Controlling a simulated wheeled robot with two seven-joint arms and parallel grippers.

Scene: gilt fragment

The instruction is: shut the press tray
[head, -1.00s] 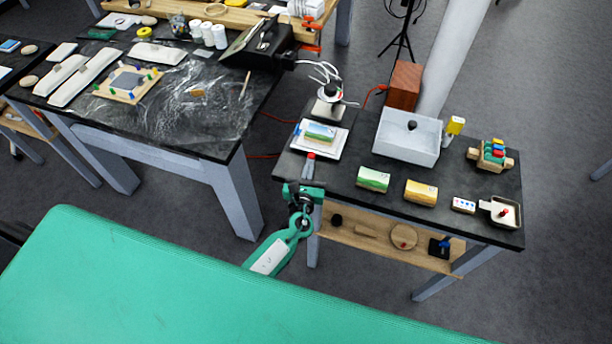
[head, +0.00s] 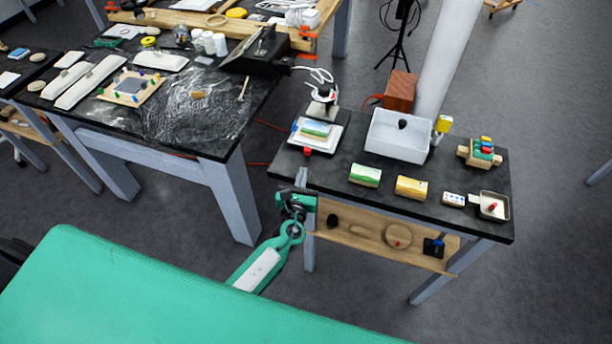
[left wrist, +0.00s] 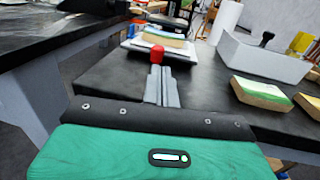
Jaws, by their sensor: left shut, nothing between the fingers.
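The press tray (head: 296,145) is a white flat tray at the left end of the right-hand dark table, sticking out in front of the press stand (head: 323,97). A green and cream block (head: 315,130) lies on it. A red knob (head: 307,152) is at its front edge. The tray (left wrist: 135,46) and red knob (left wrist: 157,53) also show in the left wrist view. My left gripper (head: 302,172) is shut and empty at the table's front edge, in front of the knob. In the wrist view its fingertips (left wrist: 159,70) line up just below the knob. My right gripper is not in view.
A white open box (head: 400,138), a green block (head: 365,175), a yellow block (head: 411,188) and a small pan (head: 493,207) stand to the right on the table. A wooden shelf (head: 375,240) with small items is below. White cables run behind the press.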

